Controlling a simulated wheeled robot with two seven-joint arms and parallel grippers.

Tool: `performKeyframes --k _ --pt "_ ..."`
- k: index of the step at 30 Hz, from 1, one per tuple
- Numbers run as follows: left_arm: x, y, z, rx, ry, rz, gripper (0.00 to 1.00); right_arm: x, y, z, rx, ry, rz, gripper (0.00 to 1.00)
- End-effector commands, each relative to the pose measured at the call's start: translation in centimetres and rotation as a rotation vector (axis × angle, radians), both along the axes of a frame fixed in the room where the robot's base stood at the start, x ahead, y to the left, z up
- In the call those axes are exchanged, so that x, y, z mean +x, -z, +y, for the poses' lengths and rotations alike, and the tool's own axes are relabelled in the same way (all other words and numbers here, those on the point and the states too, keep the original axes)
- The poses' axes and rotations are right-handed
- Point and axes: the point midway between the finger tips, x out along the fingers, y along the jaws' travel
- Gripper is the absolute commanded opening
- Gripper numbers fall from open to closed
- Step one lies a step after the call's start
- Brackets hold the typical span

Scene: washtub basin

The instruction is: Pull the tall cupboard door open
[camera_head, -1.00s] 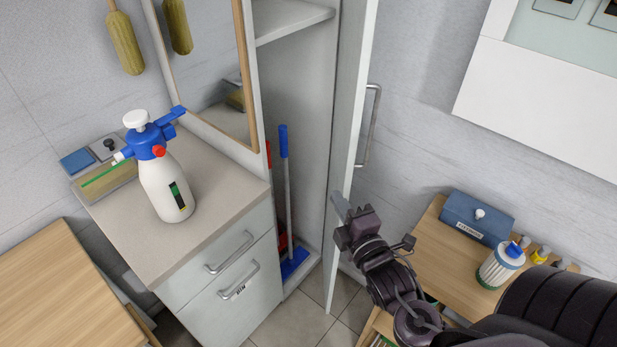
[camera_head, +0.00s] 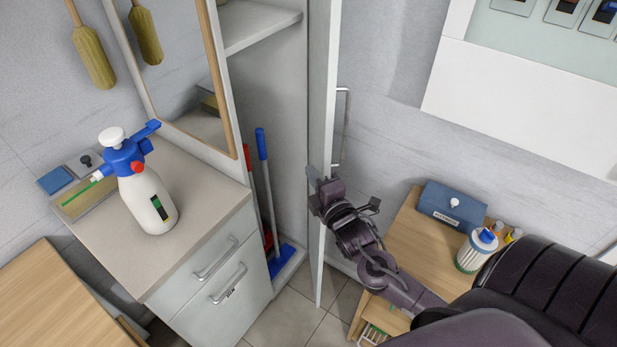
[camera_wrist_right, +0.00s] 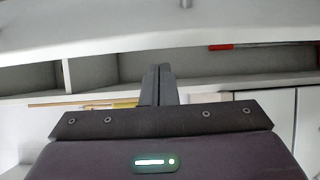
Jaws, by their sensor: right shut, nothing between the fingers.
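The tall cupboard door (camera_head: 325,70) stands open, seen nearly edge-on in the head view, with the cupboard's interior (camera_head: 275,90) showing to its left. Its metal bar handle (camera_head: 343,125) is on the door's right-hand face. My right gripper (camera_head: 312,178) is shut and empty at the door's free edge, just below and left of the handle's lower end. It overlaps the door edge in the picture; I cannot tell whether it touches. In the right wrist view, the shut fingers (camera_wrist_right: 158,85) point ahead with nothing between them. My left gripper is not in view.
A blue mop (camera_head: 262,150) stands inside the cupboard. Left is a drawer cabinet (camera_head: 215,215) carrying a spray bottle (camera_head: 148,200). Right, a low wooden table (camera_head: 405,235) holds a blue box (camera_head: 452,208), close to my right arm. Tiled floor (camera_head: 290,320) shows below the door.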

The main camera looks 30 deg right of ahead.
Motion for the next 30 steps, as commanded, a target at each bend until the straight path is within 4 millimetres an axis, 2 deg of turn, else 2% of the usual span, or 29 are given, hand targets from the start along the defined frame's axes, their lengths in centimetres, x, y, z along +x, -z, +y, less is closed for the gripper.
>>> performKeyframes --k 6,21,26,30 --pt "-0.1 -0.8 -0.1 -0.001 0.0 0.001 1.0 -0.8 0.0 -1.5 0.0 0.001 0.001 0.0" --pt "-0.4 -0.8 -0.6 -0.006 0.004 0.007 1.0 -1.1 0.0 -2.0 -0.003 -0.017 0.0 0.0" --pt "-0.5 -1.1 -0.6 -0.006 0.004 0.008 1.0 -2.0 0.0 -3.9 -0.008 -0.072 0.004 0.0" --pt "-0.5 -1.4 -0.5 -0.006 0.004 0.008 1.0 -3.2 0.0 -6.6 -0.01 -0.16 0.008 0.0"
